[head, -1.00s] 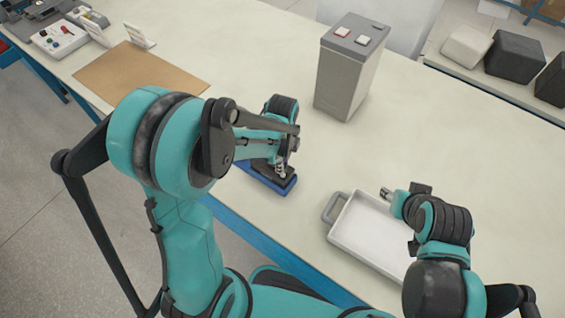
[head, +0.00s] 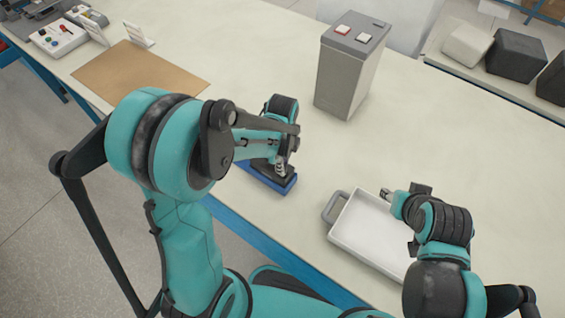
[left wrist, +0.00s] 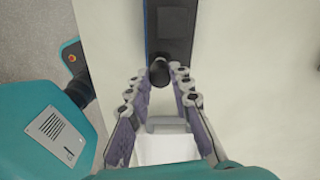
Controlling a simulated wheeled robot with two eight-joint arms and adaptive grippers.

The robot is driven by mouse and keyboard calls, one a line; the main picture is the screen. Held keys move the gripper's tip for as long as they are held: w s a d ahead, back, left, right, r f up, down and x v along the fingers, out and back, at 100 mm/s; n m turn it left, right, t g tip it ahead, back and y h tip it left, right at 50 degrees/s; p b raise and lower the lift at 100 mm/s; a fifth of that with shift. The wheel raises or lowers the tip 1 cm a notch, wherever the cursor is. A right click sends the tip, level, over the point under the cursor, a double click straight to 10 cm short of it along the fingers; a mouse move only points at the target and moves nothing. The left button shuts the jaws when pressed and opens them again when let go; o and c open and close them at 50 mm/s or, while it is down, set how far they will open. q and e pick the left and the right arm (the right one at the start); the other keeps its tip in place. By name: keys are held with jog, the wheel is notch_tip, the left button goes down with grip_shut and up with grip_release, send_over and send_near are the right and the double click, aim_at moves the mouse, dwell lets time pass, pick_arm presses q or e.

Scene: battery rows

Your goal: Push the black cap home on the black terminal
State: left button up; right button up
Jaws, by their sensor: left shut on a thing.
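My left gripper (head: 281,168) is over a dark, blue-edged block (head: 270,179) near the table's front edge. In the left wrist view, my left gripper (left wrist: 161,74) has its fingertips on either side of a round black piece, which looks like the black cap (left wrist: 159,71), and it is shut on it. The cap stands at the near end of the dark block (left wrist: 171,25). The black terminal cannot be made out, and I cannot tell how far the cap is seated. My right gripper (head: 387,194) is over the white tray's far edge; its jaws are too small to read.
A white tray (head: 336,236) with a grey handle lies at the front right. A tall grey box (head: 338,80) with a red and a white piece on top stands behind. A brown mat (head: 125,80) lies at the left. The table's middle right is clear.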

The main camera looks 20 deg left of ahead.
pick_arm(q)
jog(key=shift+f+b, duration=0.95)
jog(key=shift+f, duration=0.05)
dwell(1.2)
jog(key=o, duration=0.9)
jog(key=shift+c, duration=0.2)
jog(key=shift+o, duration=0.3)
jog(key=o, duration=0.4)
jog(key=shift+o, duration=0.2)
jog(key=shift+r+p, duration=2.6)
jog(key=shift+r, duration=0.95)
